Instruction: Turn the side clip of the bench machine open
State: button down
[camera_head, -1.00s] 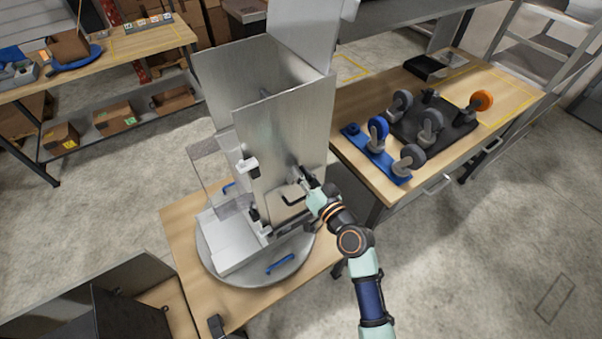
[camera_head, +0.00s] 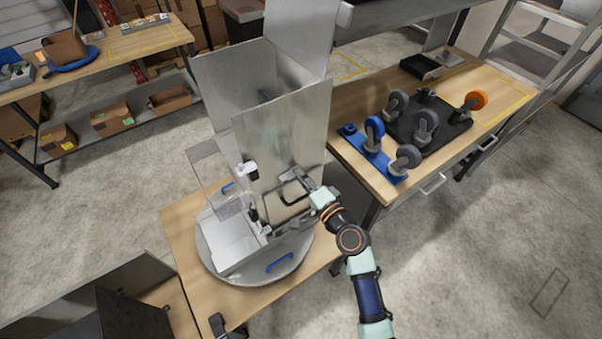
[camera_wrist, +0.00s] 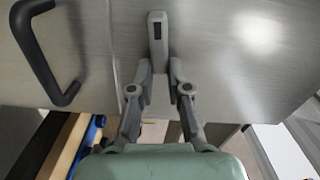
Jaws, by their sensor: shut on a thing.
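The bench machine (camera_head: 282,130) is a tall sheet-metal unit on a round grey turntable (camera_head: 215,268) in the head view. The side clip (camera_wrist: 157,35) is a small pale grey lever with a dark slot, lying against the machine's side panel in the wrist view. It points straight up in that picture. My gripper (camera_wrist: 161,78) is shut on the clip's lower end, one finger on each side. In the head view, my gripper (camera_head: 304,181) reaches the machine's side beside a black handle (camera_head: 288,203); the clip is too small there to make out.
The black handle (camera_wrist: 44,58) is close left of my gripper in the wrist view, across a panel seam. A clear guard (camera_head: 205,165) stands on the machine's left. Caster wheels on blue and black bases (camera_head: 395,178) stand on the bench to the right.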

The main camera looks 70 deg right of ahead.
jog(key=shift+m, duration=0.8)
jog(key=shift+f, duration=0.1)
jog(key=c, duration=1.1)
grip_release()
jog(key=v, duration=1.2)
